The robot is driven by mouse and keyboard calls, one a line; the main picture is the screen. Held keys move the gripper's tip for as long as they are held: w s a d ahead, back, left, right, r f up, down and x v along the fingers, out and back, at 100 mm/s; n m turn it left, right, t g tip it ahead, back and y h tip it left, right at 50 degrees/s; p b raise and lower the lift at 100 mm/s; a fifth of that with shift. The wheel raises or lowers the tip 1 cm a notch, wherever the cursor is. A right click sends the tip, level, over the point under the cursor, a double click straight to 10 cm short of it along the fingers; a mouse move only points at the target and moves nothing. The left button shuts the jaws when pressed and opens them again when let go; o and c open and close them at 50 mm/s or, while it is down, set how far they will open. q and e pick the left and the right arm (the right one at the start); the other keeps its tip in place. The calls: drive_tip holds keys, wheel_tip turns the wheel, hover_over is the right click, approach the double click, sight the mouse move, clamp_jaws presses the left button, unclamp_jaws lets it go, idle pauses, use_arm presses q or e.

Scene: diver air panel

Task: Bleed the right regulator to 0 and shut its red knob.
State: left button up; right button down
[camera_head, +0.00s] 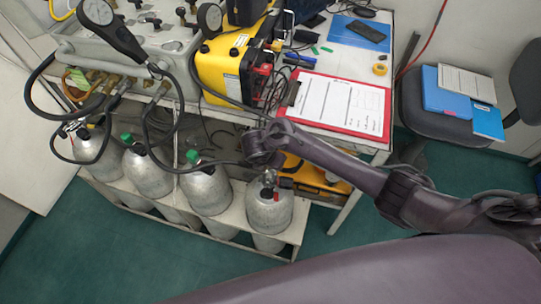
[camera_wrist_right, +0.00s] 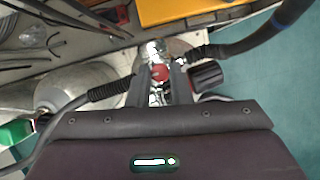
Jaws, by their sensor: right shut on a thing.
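The rightmost silver cylinder (camera_head: 269,210) stands in the rack under the table's front edge, with a metal valve and regulator fittings on top. My right gripper (camera_head: 270,178) reaches down over these fittings and hides part of them. In the right wrist view, its two fingers (camera_wrist_right: 161,86) are closed around a red knob (camera_wrist_right: 160,72). A black ribbed knob (camera_wrist_right: 207,75) sits just right of the fingers, and black hoses run off both sides. My left gripper is not in view.
Several other silver cylinders, some with green knobs (camera_head: 193,157), stand to the left. Black hoses loop between them and the panel. A yellow case (camera_head: 225,70) and a red clipboard (camera_head: 340,105) lie on the table above. A chair (camera_head: 440,105) stands at right.

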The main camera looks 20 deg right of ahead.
drive_tip(key=m+p, duration=0.1)
drive_tip(key=m, duration=0.1)
drive_tip(key=m+g+p, duration=0.1)
drive_tip(key=shift+w+a+r+m+h, duration=0.1)
drive_tip(key=shift+a+r+m+h, duration=0.05)
drive_tip(key=shift+m+h, duration=0.25)
drive_tip(key=m+g+p, duration=0.1)
drive_tip(key=m, duration=0.2)
drive_tip(key=shift+w+m+g+p, duration=0.1)
drive_tip(key=shift+m+g+p, duration=0.2)
drive_tip(key=shift+g, duration=0.1)
drive_tip(key=m+g, duration=0.1)
drive_tip(key=m, duration=0.2)
drive_tip(key=shift+w+m, duration=0.15)
drive_tip(key=shift+m, duration=0.15)
drive_tip(key=m+g, duration=0.1)
drive_tip(key=m, duration=0.1)
drive_tip(key=m+g, duration=0.1)
drive_tip(key=m, duration=0.1)
drive_tip(key=shift+w+f+m, duration=0.15)
drive_tip(key=shift+f+m, duration=0.05)
drive_tip(key=shift+m, duration=0.2)
drive_tip(key=c, duration=1.3)
unclamp_jaws()
drive_tip(key=shift+r, duration=0.15)
